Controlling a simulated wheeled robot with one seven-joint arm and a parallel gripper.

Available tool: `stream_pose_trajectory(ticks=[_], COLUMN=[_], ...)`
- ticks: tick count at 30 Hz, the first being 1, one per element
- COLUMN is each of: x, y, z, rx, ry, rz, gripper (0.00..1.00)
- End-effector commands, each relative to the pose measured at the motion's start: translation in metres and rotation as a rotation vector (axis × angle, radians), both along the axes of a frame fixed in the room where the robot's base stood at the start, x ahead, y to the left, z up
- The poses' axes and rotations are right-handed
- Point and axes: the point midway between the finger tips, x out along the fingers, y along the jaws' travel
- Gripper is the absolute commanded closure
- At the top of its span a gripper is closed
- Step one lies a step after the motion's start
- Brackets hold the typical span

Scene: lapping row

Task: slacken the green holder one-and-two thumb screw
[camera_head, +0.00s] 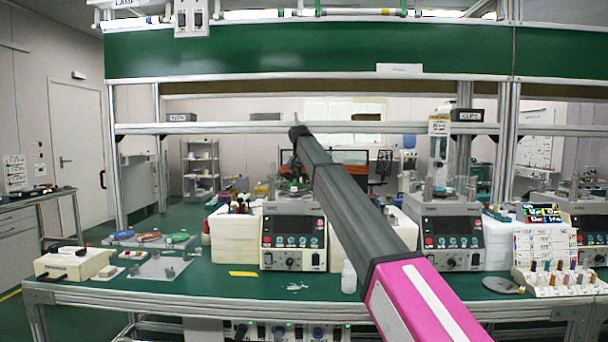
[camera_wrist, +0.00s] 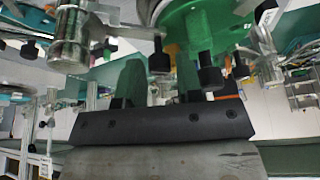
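In the wrist view a green holder (camera_wrist: 205,28) hangs at the top, with several black knobbed thumb screws around it. One thumb screw (camera_wrist: 159,62) shows between the two dark green fingers of my gripper (camera_wrist: 158,82). Another black knob (camera_wrist: 210,76) shows just right of the right finger. The fingers stand apart with a gap between them; I see no contact with a screw. Which screw is one-and-two cannot be read. In the head view the green holder (camera_head: 293,187) is small above the left lapping machine (camera_head: 293,238), partly behind my arm.
A metal cylinder (camera_wrist: 70,40) stands left of the fingers in the wrist view. On the green bench (camera_head: 210,288) are a white bottle (camera_head: 348,277), a yellow card (camera_head: 243,274) and a clear plate (camera_head: 160,268). A second lapping machine (camera_head: 452,240) stands to the right.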

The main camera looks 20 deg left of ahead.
Motion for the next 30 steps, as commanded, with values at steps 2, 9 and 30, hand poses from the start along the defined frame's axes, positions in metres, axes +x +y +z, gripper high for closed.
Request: stream_pose_trajectory(ticks=[2,9,30], x=[-0.0001,-0.0002,0.0003], y=[0.0000,0.0000,-0.0036], z=[0.0003,0.0005,0.0010], rx=[0.000,0.000,0.002], ry=[0.000,0.000,-0.001], rz=[0.000,0.000,0.363], gripper=[0.67,1.00,1.00])
